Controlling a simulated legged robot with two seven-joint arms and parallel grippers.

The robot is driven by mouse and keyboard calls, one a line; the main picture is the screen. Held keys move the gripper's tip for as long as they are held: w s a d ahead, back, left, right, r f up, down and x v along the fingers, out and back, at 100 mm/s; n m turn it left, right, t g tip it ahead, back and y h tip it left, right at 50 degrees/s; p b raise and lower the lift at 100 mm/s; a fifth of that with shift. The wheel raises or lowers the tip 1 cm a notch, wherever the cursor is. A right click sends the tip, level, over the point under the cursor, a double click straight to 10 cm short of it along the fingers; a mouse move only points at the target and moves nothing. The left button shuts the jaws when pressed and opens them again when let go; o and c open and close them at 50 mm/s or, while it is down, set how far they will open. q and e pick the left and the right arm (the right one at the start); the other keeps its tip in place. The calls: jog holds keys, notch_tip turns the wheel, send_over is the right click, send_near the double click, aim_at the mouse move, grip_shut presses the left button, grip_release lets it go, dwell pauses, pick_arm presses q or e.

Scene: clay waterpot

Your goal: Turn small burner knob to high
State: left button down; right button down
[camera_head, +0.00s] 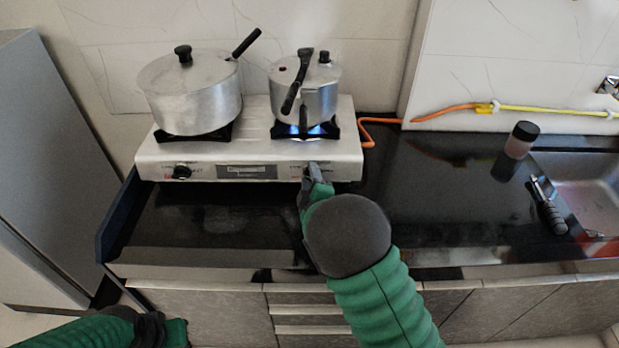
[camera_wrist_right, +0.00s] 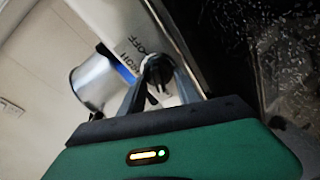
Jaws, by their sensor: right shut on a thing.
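A white two-burner gas stove (camera_head: 245,148) stands on the black counter. The small burner's knob (camera_wrist_right: 158,70) is black and sits on the right of the front panel, close to the printed OFF and HIGH labels. My right gripper (camera_head: 311,176) is at this knob and shut on it, with one finger on either side in the wrist view. The fingers mostly hide the knob in the head view. A blue flame (camera_head: 303,130) burns under the pressure cooker (camera_head: 318,100). My left gripper (camera_head: 172,332) is low at the left edge, away from the stove; its jaws are unclear.
A lidded pot (camera_head: 190,100) stands on the left burner, above the left knob (camera_head: 181,172). Counter right of the stove is clear.

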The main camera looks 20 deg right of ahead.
jog(key=shift+s+f, duration=0.1)
jog(key=shift+f, duration=0.2)
jog(key=m+b, duration=0.2)
jog(key=m, duration=0.1)
jog(key=shift+d+f+h, duration=0.1)
jog(key=shift+f+h, duration=0.05)
jog(key=shift+h, duration=0.15)
jog(key=m+b, duration=0.2)
jog(key=m, duration=0.2)
jog(key=shift+h, duration=0.3)
jog(key=m+h+b, duration=0.1)
jog(key=m+b, duration=0.1)
jog(key=m, duration=0.2)
jog(key=shift+d+m, duration=0.15)
jog(key=shift+m, duration=0.25)
jog(key=shift+r+m+t+h+b, duration=0.15)
jog(key=shift+m+b, duration=0.3)
jog(key=shift+m, duration=0.35)
jog(key=shift+r+m+t+h+b, duration=0.15)
jog(key=shift+m+b, duration=0.25)
jog(key=shift+m, duration=0.4)
jog(key=shift+r, duration=0.1)
jog(key=c, duration=0.9)
grip_release()
jog(key=shift+r, duration=0.1)
jog(key=shift+o, duration=0.2)
jog(key=shift+s, duration=0.1)
